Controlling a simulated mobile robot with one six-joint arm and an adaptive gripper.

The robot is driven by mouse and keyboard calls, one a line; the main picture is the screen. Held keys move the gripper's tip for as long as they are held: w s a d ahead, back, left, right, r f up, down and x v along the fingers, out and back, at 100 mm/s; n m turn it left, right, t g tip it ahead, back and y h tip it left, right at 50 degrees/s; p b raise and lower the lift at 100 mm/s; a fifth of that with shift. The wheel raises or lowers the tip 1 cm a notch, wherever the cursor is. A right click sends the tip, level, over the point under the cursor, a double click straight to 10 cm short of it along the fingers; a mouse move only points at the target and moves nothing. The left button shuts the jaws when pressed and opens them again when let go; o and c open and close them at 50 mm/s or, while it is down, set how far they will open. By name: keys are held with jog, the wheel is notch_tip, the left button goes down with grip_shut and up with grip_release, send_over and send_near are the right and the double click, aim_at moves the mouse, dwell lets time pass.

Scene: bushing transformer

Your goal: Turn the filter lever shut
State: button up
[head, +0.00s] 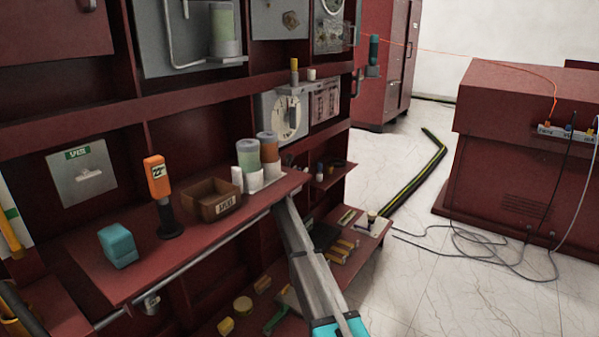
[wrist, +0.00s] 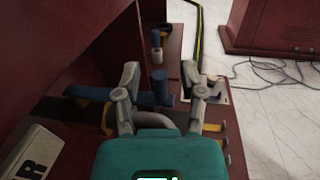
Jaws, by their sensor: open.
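In the wrist view my gripper (wrist: 160,73) is open, with one finger on each side of a short upright blue piece (wrist: 160,82). This piece looks like the lever. It stands by a blue horizontal pipe-like body (wrist: 148,99), with a grey curved pipe (wrist: 182,122) closer to me. There are visible gaps between the fingers and the upright blue piece, but depth is hard to judge. In the head view my arm runs up to the shelf's right end; my gripper and the blue piece are hidden there.
A dark red shelf (head: 90,270) holds an orange tool (head: 157,185), a teal block (head: 118,246) and a brown box (head: 205,204). Another blue cylinder (wrist: 157,38) stands farther off in the wrist view. A red wall is close on the left; open floor (head: 430,280) lies right.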

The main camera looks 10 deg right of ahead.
jog(key=shift+c, duration=0.3)
grip_shut()
jog(key=shift+w+a, duration=0.1)
jog(key=shift+a, duration=0.15)
